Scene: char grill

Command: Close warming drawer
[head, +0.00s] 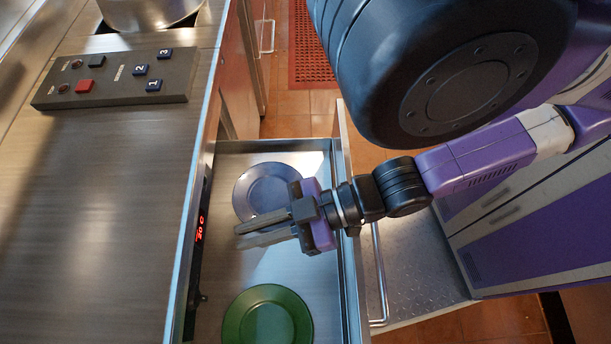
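The warming drawer (338,170) is pulled out from under the steel counter, and its inside is open to view. A blue-grey plate (262,186) and a green plate (262,322) lie in it. The drawer's bar handle (380,280) is on the outer side of its front, on the right. My gripper (237,237) is over the drawer's interior, its fingers pointing left toward the counter, partly covering the blue-grey plate. The fingers lie close together with nothing seen between them. Whether they touch is unclear. The wrist crosses above the drawer front.
The steel counter (120,220) fills the left, with a button panel (118,78) and a pot (150,10) at the back. A red display (200,230) glows on the counter's front face. A red mat (305,45) lies on the tiled floor. A purple-and-grey cabinet (530,220) stands right.

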